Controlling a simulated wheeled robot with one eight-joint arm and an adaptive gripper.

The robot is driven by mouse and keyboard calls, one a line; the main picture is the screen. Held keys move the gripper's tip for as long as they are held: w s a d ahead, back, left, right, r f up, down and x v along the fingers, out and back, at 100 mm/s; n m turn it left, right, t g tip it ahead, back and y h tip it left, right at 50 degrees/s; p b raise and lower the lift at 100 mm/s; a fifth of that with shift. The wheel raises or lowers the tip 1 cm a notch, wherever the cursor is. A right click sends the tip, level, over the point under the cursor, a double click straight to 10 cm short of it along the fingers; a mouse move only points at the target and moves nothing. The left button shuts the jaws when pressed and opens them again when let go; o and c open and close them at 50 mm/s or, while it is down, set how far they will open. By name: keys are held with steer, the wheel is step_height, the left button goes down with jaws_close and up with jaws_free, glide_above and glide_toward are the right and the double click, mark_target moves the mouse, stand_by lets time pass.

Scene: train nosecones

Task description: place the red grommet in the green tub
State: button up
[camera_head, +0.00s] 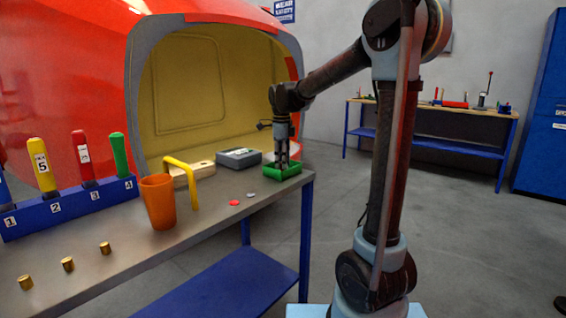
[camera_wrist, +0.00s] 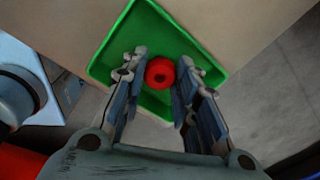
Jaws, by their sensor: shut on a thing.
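The green tub (camera_wrist: 118,35) lies directly under the fingers and grommet. In the head view, the green tub (camera_head: 291,172) stands at the right end of the bench, and my gripper (camera_head: 282,165) points straight down into it. The grommet is hidden there by the fingers and tub wall. I cannot tell whether the grommet touches the tub floor.
On the bench (camera_head: 130,245) a grey box (camera_head: 238,158) stands left of the tub. A small red disc (camera_head: 234,203) and a grey disc (camera_head: 251,194) lie in front. An orange cup (camera_head: 158,201), yellow bent bar (camera_head: 191,185) and blue tool rack (camera_head: 70,207) are farther left.

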steer(key=o, duration=0.8)
steer(key=shift+r, duration=0.1)
step_height(320, 180, up, 12)
steer(key=s+d+f+n, duration=0.5)
steer(key=s+d, duration=0.3)
steer(key=s+d+f+n, duration=0.5)
steer(key=s+d, duration=0.2)
steer(key=s, duration=0.1)
steer(key=s+d+f+n, duration=0.2)
steer(key=s+f+n, duration=0.1)
steer(key=s+f, duration=0.2)
steer(key=s+d+f+n+t, duration=0.1)
steer(key=s+d+f+n, duration=0.1)
steer(key=s+f+n, duration=0.2)
steer(key=s+d+f+n, duration=0.3)
steer(key=s+f, duration=0.3)
steer(key=f, duration=0.2)
steer(key=shift+f+t, duration=0.3)
steer(key=shift+f, duration=0.1)
